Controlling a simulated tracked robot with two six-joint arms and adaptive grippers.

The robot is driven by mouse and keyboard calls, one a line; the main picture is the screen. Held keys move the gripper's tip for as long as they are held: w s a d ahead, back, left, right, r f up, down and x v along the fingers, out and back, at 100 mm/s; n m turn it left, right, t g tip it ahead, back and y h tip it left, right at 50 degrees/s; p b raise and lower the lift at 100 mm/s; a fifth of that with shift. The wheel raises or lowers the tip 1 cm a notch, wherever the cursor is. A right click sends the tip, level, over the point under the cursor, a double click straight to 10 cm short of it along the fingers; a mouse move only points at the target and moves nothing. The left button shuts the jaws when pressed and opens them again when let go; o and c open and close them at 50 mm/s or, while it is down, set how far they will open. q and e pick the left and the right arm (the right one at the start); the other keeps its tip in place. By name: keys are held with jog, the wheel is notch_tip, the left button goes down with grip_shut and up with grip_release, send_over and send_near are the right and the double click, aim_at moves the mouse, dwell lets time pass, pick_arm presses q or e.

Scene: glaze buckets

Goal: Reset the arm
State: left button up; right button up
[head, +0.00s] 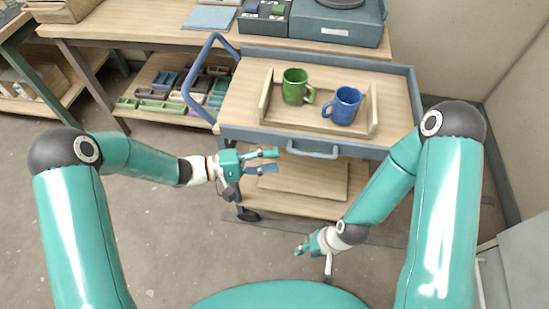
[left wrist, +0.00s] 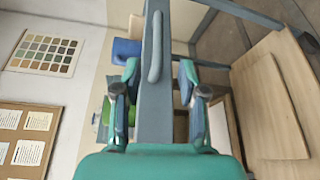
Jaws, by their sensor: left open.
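My left gripper (head: 277,161) is open and empty, in front of the cart's near side, left of its front handle (head: 313,150). In the left wrist view its two fingers (left wrist: 158,82) stand apart, with the cart's grey edge and handle seen between and beyond them. My right gripper (head: 313,255) hangs low over the floor in front of the cart. It holds nothing that I can see, and its jaw gap is unclear. A green mug (head: 295,87) and a blue mug (head: 342,106) stand upright in a wooden tray (head: 270,104) on the cart.
The cart (head: 238,103) has a blue push handle (head: 202,75) at its left and a lower wooden shelf (head: 290,200). A workbench (head: 150,28) with boxes stands behind it. A grey cabinet (head: 520,265) is at the lower right. The floor at left is clear.

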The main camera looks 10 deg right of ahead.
dwell(0.3)
pick_arm(q)
jog(key=s+a+f+n+t+y+p, duration=0.2)
jog(key=a+f+n+t+y+p, duration=0.4)
jog(key=a+y, duration=0.25)
jog(key=s+a+f+m+g+y, duration=0.2)
jog(key=s+a+f+m+g, duration=0.1)
jog(key=s, duration=0.5)
jog(key=s+a+f+m+g+y, duration=0.2)
jog(key=s+a+f+m+g, duration=0.2)
jog(key=s, duration=0.4)
jog(key=shift+s+f, duration=0.35)
jog(key=shift+f, duration=0.3)
jog(key=shift+y, duration=0.25)
